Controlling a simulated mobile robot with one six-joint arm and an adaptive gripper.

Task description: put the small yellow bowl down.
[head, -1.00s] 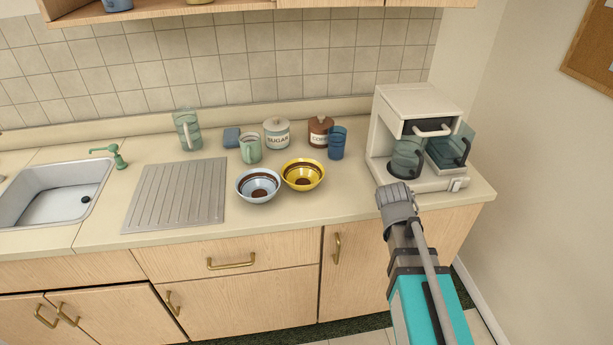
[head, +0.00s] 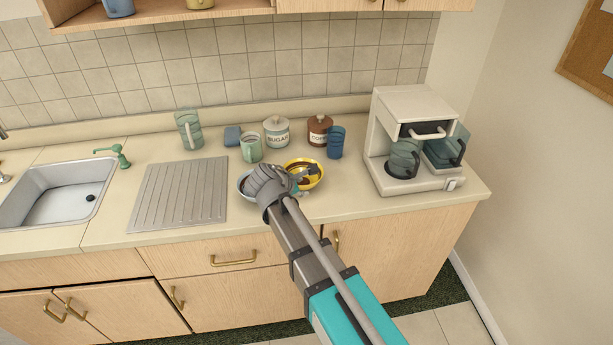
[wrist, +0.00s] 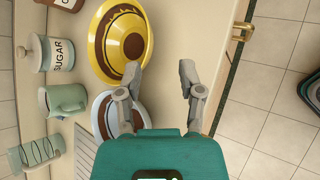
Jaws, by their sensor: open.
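The small yellow bowl (head: 316,181), with brown bands inside, sits upright on the counter, partly hidden by my gripper (head: 299,182) in the head view. In the wrist view, the yellow bowl (wrist: 101,42) is at the upper left. My gripper (wrist: 160,73) is open there with nothing between its fingers. Its left finger overlaps the bowl's lower right edge in the picture; I cannot tell whether they touch.
A light blue bowl (head: 242,183) stands left of the yellow one, mostly hidden by my gripper. Behind are a green mug (head: 251,150), sugar jar (head: 277,133), brown jar (head: 318,131) and blue cup (head: 336,143). A coffee maker (head: 384,182) stands right. Counter before it is clear.

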